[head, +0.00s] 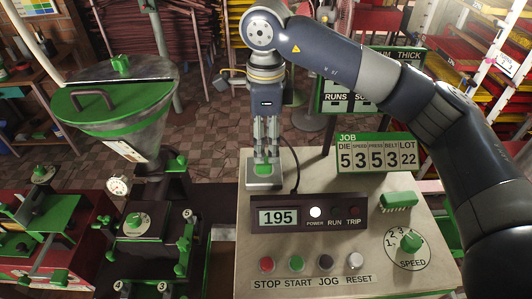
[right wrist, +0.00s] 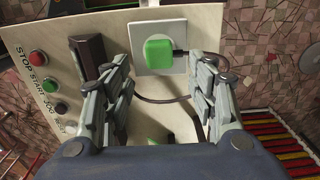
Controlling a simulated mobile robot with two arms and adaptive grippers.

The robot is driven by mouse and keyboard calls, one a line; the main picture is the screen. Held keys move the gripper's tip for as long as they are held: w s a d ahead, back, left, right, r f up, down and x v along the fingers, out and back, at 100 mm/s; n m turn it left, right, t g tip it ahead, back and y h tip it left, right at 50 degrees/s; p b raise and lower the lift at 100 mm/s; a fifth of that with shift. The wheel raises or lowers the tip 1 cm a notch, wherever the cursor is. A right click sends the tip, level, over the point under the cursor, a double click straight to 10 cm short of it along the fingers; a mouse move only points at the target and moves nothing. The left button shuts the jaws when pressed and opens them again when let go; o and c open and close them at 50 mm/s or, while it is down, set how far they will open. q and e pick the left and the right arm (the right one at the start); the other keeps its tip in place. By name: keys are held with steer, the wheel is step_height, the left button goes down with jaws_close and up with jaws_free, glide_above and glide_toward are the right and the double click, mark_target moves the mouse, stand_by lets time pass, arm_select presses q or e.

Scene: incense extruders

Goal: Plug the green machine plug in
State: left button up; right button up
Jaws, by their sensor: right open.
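The green plug (head: 263,169) sits against the pale socket plate (head: 264,184) at the panel's far left corner. In the right wrist view the green plug (right wrist: 159,52) covers the middle of the white socket plate (right wrist: 142,66), with a dark cord at its side. It looks seated flat, but its pins are hidden. My right gripper (head: 266,151) points down over the plug. In the right wrist view its open fingers (right wrist: 165,70) stand apart with the plug between and beyond them, and clear gaps show at both sides. My left gripper is not in view.
The control panel (head: 330,263) has a display box (head: 312,217) reading 195, with its white POWER lamp lit. Buttons and a speed dial (head: 409,242) lie nearer. A job sign (head: 378,154) stands to the right. A hopper (head: 120,105) stands left.

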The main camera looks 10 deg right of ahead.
step_height(320, 180, up, 6)
steer(key=shift+r, duration=0.15)
stand_by(0.5)
